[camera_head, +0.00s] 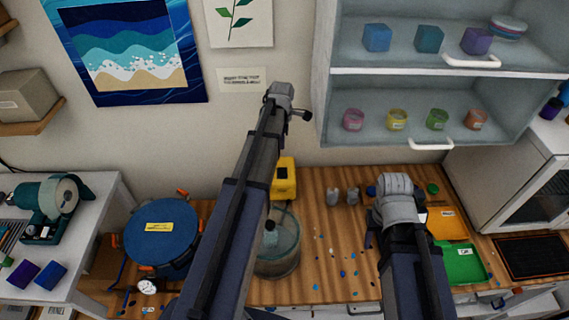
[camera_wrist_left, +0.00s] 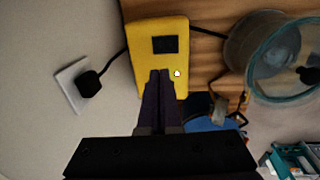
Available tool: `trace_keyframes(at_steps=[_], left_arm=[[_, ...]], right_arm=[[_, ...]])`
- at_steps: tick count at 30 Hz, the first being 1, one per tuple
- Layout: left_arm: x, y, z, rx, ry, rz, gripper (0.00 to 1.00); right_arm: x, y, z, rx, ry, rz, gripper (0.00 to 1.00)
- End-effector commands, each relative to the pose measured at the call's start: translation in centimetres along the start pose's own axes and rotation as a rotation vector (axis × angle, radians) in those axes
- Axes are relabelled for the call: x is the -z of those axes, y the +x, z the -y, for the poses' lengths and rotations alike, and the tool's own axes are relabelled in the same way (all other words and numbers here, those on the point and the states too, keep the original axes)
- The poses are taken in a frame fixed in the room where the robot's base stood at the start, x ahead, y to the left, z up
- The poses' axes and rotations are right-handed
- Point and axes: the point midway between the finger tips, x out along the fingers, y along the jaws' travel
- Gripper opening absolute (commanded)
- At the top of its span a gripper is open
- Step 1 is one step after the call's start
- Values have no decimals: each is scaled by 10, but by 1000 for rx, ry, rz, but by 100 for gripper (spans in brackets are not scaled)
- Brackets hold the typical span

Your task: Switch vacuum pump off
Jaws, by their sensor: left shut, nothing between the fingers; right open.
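The vacuum pump is a yellow box (camera_head: 285,180) on the wooden bench against the wall, partly hidden behind my left arm in the head view. In the left wrist view the yellow pump (camera_wrist_left: 145,62) has a dark square panel (camera_wrist_left: 165,45) and a small white round spot (camera_wrist_left: 177,73), perhaps its switch. My left gripper (camera_wrist_left: 160,76) is shut and empty, its fingertips over the pump's face just beside the white spot; I cannot tell whether they touch. My right gripper (camera_head: 371,232) is open, low over the bench at right, partly hidden by its wrist.
A glass vacuum chamber (camera_head: 280,262) stands in front of the pump, also in the left wrist view (camera_wrist_left: 258,50). A blue round-topped stand (camera_head: 160,240) is at left. Small grey containers (camera_head: 333,196), green (camera_head: 465,268) and orange trays (camera_head: 447,228) are at right. A wall plug (camera_wrist_left: 90,84) is beside the pump.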

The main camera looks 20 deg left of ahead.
Motion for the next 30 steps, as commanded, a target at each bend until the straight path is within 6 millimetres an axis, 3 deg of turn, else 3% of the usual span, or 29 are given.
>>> trace_keyframes(at_steps=[11, 30], left_arm=[[0, 18, 0, 0, 0, 0, 0], [0, 106, 0, 0, 0, 0, 0]], right_arm=[[1, 18, 2, 0, 0, -1, 50], [7, 104, 10, -1, 0, -3, 50]])
